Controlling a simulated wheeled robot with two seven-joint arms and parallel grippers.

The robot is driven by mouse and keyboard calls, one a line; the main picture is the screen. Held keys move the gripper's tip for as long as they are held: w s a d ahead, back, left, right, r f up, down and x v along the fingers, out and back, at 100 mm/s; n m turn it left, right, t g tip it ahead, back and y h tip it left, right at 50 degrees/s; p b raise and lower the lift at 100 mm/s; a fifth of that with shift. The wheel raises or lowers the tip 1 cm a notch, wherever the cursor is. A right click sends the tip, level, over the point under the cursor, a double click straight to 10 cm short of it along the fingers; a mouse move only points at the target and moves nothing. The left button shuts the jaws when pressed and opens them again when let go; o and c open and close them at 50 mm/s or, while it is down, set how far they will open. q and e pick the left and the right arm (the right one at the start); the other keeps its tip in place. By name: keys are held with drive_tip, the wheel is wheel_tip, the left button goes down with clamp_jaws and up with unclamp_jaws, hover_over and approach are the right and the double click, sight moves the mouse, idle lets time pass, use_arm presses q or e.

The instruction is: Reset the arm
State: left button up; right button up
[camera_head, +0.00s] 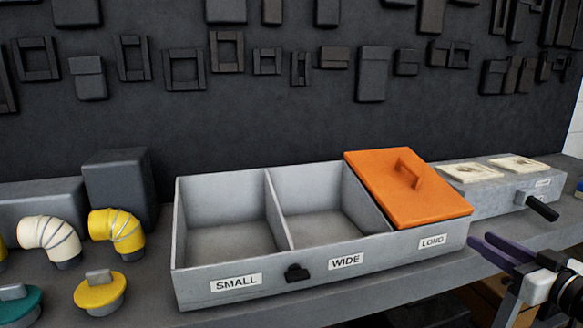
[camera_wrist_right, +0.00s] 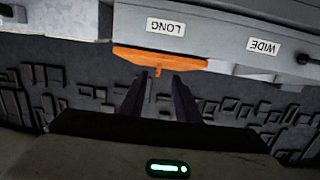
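My right gripper (camera_head: 479,240) is at the right, in front of the LONG end of a grey bin. Its two dark purple fingers stand apart with nothing between them. In the right wrist view, the fingers (camera_wrist_right: 159,88) are also apart and empty, and the scene appears upside down. The bin (camera_head: 287,288) has SMALL, WIDE and LONG labels. An orange lid (camera_head: 392,190) with a handle covers the LONG compartment, and its edge shows in the wrist view (camera_wrist_right: 160,61). The SMALL and WIDE compartments are uncovered and look empty. My left gripper is not in view.
A cream elbow (camera_head: 45,233) and a yellow elbow (camera_head: 118,229) lie at the left. A yellow cap (camera_head: 99,293) and a green cap (camera_head: 18,302) are in front. A grey box with pale tops (camera_head: 490,194) and a black handle (camera_head: 541,207) stands right of the bin.

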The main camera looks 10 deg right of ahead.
drive_tip(key=s+a+f+g, duration=0.2)
drive_tip(key=s+a+f, duration=0.15)
drive_tip(key=f, duration=0.55)
drive_tip(key=s+a+f+g, duration=0.1)
drive_tip(key=s+a+f, duration=0.25)
drive_tip(key=f, duration=0.55)
drive_tip(key=s+a+f+g, duration=0.2)
drive_tip(key=s+f, duration=0.3)
drive_tip(key=f, duration=0.4)
drive_tip(key=s+a+f+g, duration=0.1)
drive_tip(key=s+a+f, duration=0.2)
drive_tip(key=a, duration=0.5)
drive_tip(key=s+a+f+n+g+y, duration=0.1)
drive_tip(key=s+a+f, duration=0.3)
drive_tip(key=a, duration=0.4)
drive_tip(key=s+a+f+g, duration=0.1)
drive_tip(key=s+a+f, duration=0.3)
drive_tip(key=a, duration=0.5)
drive_tip(key=shift+f+y, duration=0.3)
drive_tip(key=shift+f, duration=0.1)
drive_tip(key=shift+o, duration=0.2)
drive_tip(key=shift+s+d, duration=0.15)
